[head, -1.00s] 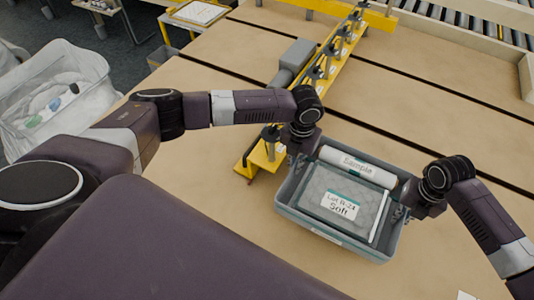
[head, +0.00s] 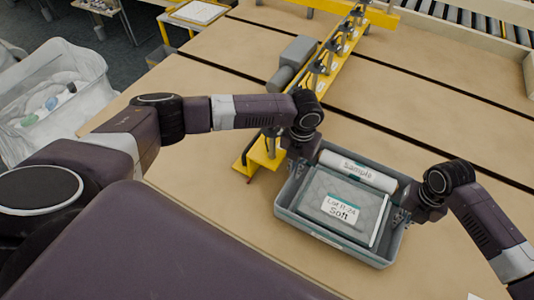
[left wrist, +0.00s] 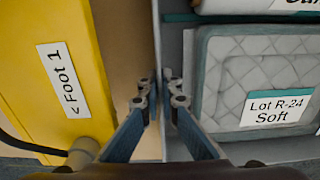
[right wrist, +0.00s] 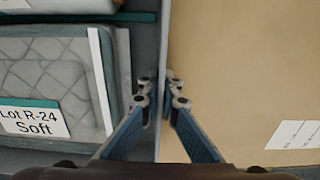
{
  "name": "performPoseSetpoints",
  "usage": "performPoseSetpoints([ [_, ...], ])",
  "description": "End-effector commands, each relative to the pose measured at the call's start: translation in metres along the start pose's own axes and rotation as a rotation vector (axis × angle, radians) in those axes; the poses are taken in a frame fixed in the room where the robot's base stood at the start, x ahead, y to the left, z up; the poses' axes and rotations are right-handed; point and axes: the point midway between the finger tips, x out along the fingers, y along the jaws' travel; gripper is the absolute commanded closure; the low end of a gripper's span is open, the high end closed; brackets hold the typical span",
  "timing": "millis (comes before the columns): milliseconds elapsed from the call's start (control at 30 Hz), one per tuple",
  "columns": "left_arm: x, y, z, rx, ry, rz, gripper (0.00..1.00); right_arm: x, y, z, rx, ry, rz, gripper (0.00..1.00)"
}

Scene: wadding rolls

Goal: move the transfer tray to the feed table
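The transfer tray (head: 316,230) is a grey open box in the head view, over the tan table (head: 225,215). In it lie a quilted grey pack labelled "Lot R-24 Soft" (head: 365,214) and a white roll labelled "Sample" (head: 358,171). My left gripper (left wrist: 160,85) is shut on the tray's left wall, one finger on each side. My right gripper (right wrist: 160,85) is shut on the opposite wall the same way. I cannot tell whether the tray's bottom touches the table.
Rollers (head: 470,18) run along the back right. A white bin (head: 50,95) stands at left. The table right of the tray is mostly clear.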

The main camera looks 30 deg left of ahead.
Motion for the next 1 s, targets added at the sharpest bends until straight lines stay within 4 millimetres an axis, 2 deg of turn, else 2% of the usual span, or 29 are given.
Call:
performPoseSetpoints([
  [133, 0.008, 0.002, 0.001, -0.002, -0.003, 0.004, 1.00, 0.008, -0.002, 0.001, 0.002, -0.002, -0.004, 1.00],
  [333, 0.007, 0.002, 0.000, -0.002, 0.000, 0.003, 0.78, 0.007, -0.002, 0.000, 0.002, 0.000, -0.003, 0.78],
  [667, 0.003, 0.001, 0.001, -0.001, -0.001, 0.001, 0.78, 0.007, -0.001, 0.000, 0.000, 0.000, -0.001, 0.78],
  [833, -0.021, 0.000, 0.001, 0.001, -0.004, -0.001, 0.78, 0.007, 0.000, 0.000, 0.000, 0.000, 0.000, 0.78],
  [1000, -0.059, 0.000, 0.001, 0.001, -0.005, 0.001, 0.78, 0.007, 0.000, 0.000, 0.000, 0.000, 0.000, 0.78],
])
